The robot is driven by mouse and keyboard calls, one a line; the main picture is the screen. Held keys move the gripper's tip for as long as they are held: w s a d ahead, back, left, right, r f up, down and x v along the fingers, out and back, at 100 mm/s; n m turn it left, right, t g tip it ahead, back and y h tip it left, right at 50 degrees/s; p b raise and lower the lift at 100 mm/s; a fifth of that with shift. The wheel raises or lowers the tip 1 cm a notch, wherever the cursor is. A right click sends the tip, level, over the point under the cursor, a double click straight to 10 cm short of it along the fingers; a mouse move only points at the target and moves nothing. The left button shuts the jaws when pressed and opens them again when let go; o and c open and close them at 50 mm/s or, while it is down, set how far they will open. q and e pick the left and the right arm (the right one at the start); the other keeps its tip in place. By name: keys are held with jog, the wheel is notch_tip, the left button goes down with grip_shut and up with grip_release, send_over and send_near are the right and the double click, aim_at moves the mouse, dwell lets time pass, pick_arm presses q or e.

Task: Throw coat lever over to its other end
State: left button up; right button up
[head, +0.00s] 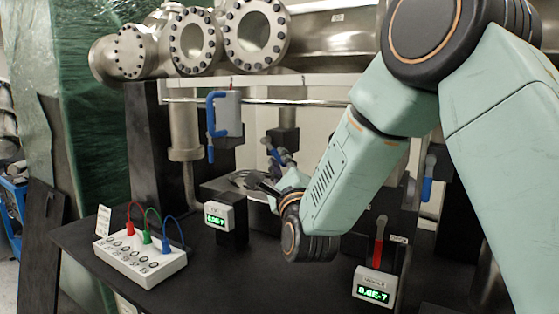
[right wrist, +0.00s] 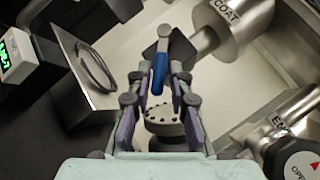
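The coat lever (right wrist: 159,73) has a blue handle and shows in the right wrist view beside the metal cylinder marked COAT (right wrist: 222,22). I see a gap on both sides and cannot tell any contact. In the head view my right gripper (head: 277,158) is small and partly hidden by my own wrist, at the back of the black table. My left gripper is not in view.
A white box with coloured cables (head: 140,260) and two green displays (head: 219,217) (head: 374,288) stand on the black table (head: 250,285). A cylinder with an OPEN label (right wrist: 298,158) is at right in the wrist view.

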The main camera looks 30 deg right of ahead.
jog(key=o, duration=0.3)
jog(key=shift+r, duration=0.15)
jog(key=shift+h, duration=0.3)
jog(key=v, duration=1.2)
jog(key=shift+d, duration=0.1)
